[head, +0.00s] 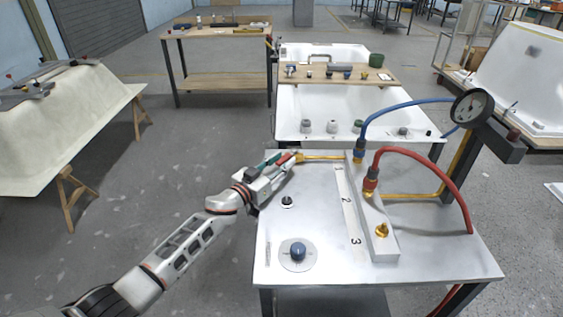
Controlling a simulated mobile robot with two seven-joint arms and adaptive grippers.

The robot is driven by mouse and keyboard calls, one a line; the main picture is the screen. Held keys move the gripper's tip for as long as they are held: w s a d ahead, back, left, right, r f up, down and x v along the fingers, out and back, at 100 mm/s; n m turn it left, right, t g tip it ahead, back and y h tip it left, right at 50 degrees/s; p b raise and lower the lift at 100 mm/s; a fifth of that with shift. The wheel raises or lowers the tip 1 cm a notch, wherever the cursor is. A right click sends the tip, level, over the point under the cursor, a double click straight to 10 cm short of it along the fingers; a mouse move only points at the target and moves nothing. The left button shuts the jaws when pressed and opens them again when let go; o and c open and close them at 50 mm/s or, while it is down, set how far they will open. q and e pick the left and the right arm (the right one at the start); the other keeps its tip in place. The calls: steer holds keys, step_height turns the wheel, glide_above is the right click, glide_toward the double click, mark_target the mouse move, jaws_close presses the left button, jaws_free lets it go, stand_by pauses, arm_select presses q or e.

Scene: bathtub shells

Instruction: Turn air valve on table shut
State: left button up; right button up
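A metal table (330,265) carries a silver manifold bar (377,232) beside a strip numbered 1, 2, 3. A yellow lever (325,157) at position 1 points left, across the bar. A blue hose fitting (359,154) stands by it. A second yellow lever or pipe (410,195) runs right near position 2, by the red hose fitting (370,183). A brass fitting (382,231) is at position 3. My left gripper (292,157) is at the free left end of the first lever; whether its fingers close on it is unclear. My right gripper is out of view.
A blue knob (298,250) on a round plate and a small black knob (287,202) are on the table. A pressure gauge (472,107) stands at the right on a post. The red hose (445,170) arches over the table's right side. White tubs and a workbench stand behind.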

arm_select(q)
steer(key=shift+s+a, duration=0.1)
steer(key=v, duration=1.1)
steer(key=shift+s+a, duration=0.2)
steer(key=shift+s, duration=0.1)
